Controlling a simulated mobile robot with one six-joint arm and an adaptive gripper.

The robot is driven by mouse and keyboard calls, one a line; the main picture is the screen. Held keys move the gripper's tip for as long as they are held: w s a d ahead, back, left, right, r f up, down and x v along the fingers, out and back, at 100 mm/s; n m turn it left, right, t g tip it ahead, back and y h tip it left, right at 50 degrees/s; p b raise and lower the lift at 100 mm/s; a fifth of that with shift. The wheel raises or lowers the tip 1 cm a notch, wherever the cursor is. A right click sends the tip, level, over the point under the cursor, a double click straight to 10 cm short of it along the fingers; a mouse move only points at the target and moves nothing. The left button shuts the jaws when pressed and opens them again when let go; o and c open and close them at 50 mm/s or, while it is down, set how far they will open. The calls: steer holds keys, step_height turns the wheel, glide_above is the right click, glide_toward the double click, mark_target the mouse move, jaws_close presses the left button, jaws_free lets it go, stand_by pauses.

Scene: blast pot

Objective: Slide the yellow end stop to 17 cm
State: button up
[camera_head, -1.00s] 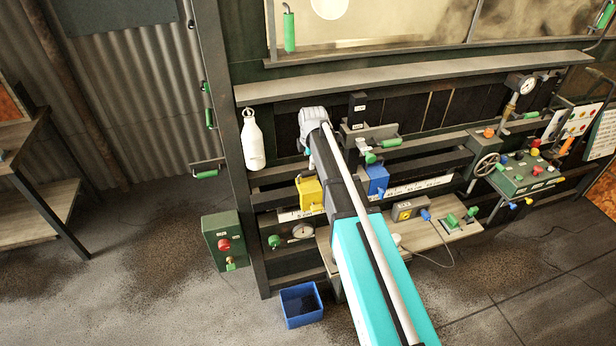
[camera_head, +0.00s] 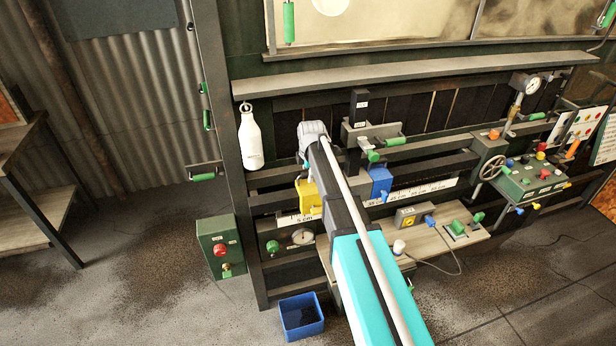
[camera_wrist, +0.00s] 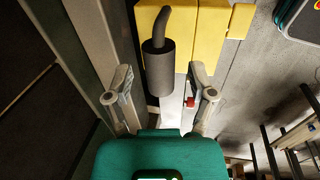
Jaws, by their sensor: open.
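The yellow end stop (camera_head: 309,196) sits on the rail near the low end of the white scale (camera_head: 299,218), just above its "5 cm" mark. My arm hides part of the scale to its right. In the wrist view the yellow stop (camera_wrist: 207,35) fills the upper middle, with a dark grey cylindrical handle (camera_wrist: 158,65) on a bent stem. My gripper (camera_wrist: 161,88) is open; its fingers are on either side of the handle's lower end, with gaps on both sides. Whether the fingertips reach the handle's depth I cannot tell. The head view hides the fingertips behind my arm.
A blue stop (camera_head: 380,182) sits farther right on the same rail. A carriage with green handles (camera_head: 392,142) stands above. A white bottle (camera_head: 250,138) hangs on the left post. A wooden shelf (camera_head: 440,237) with a small box projects below the scale.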

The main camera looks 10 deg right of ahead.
steer(key=shift+f, duration=0.1)
stand_by(0.3)
jaws_close()
